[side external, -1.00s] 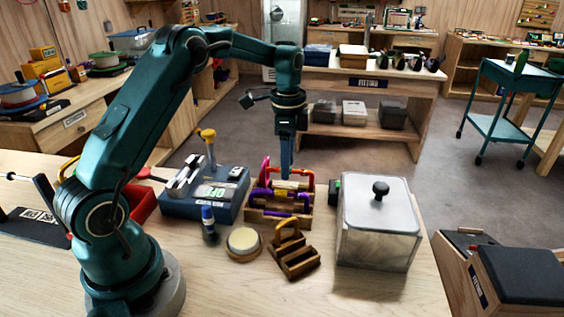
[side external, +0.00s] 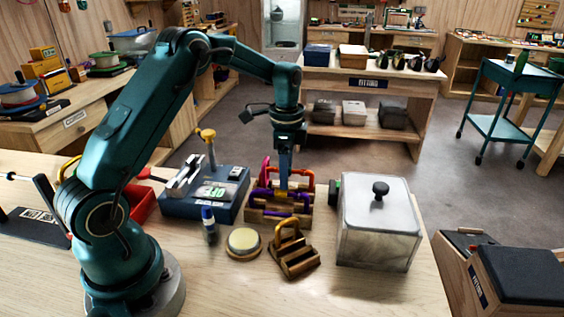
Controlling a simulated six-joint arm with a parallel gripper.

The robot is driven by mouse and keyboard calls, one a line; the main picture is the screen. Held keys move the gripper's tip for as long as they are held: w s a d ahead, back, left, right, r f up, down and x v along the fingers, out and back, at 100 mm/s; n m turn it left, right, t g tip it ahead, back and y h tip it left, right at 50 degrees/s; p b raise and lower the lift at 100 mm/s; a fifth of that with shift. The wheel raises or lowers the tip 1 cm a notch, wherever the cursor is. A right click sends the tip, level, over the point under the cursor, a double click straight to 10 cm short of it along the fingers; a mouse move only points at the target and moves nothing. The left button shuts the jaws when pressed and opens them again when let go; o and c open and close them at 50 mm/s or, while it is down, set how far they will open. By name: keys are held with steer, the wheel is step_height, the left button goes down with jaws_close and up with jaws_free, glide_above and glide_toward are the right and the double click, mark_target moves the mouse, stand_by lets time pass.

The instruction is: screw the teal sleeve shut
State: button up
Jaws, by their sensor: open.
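My gripper (side external: 285,186) is at the wooden rack (side external: 256,216), pointing straight down, with its fingertips at the yellow part of a carabiner in the rack. The rack holds several coloured carabiners: a magenta one (side external: 265,170) at the left, an orange one (side external: 308,184) at the right and a purple one (side external: 299,203) in front. My fingers hide part of the middle of the rack. I cannot pick out a teal sleeve at this size.
A blue device (side external: 190,206) with a green display stands left of the rack. A lidded metal box (side external: 378,230) stands close at the right. In front are a marker (side external: 209,224), a round pad (side external: 243,242) and a small wooden holder (side external: 297,259) with a yellow-brown carabiner (side external: 287,230).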

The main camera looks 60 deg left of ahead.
steer(key=shift+w+a, duration=0.55)
stand_by(0.4)
steer(key=shift+r, duration=0.1)
steer(key=shift+r, duration=1.3)
steer(key=shift+s+d, duration=0.5)
steer(key=shift+d, duration=0.05)
